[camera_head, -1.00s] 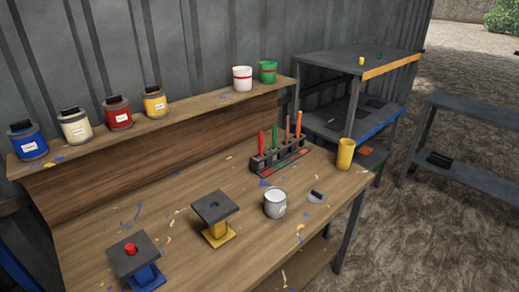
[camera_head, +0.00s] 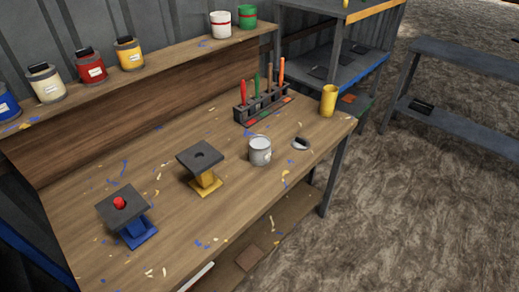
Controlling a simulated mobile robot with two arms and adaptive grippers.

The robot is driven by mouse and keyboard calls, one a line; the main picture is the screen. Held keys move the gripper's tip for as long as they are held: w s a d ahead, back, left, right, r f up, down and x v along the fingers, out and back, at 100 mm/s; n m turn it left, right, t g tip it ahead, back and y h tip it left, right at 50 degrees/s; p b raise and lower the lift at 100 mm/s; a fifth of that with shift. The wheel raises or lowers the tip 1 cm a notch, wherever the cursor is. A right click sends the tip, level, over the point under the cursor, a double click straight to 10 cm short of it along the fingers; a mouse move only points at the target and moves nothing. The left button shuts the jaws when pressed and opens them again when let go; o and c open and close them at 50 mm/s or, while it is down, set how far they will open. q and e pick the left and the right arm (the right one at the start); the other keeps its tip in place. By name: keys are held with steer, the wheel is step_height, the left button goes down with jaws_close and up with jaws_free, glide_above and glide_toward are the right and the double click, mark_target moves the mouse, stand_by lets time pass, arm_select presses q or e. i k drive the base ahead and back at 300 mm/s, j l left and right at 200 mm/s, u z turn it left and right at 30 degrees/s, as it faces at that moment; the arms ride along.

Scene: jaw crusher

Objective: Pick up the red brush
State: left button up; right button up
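A red-handled tool (camera_head: 242,91), which looks like the red brush, stands upright in a dark rack (camera_head: 240,116) at the back right of the wooden workbench (camera_head: 120,258). Its lower end is hidden in the rack. Beside it in the same rack stand a green-handled tool (camera_head: 257,84), a brown one (camera_head: 269,77) and an orange one (camera_head: 281,72). Neither of my grippers is in view.
A blue stand (camera_head: 138,233) with a red knob, a yellow stand (camera_head: 205,185), a grey can (camera_head: 260,152) and a yellow cup (camera_head: 328,101) stand on the bench. Paint cans line the back shelf (camera_head: 175,66). Grey shelving (camera_head: 338,62) is behind right. Bare ground lies to the right.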

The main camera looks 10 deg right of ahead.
mark_target(245, 115)
steer(key=u, duration=0.25)
steer(key=i+l+u, duration=0.15)
steer(key=l+u, duration=1.2)
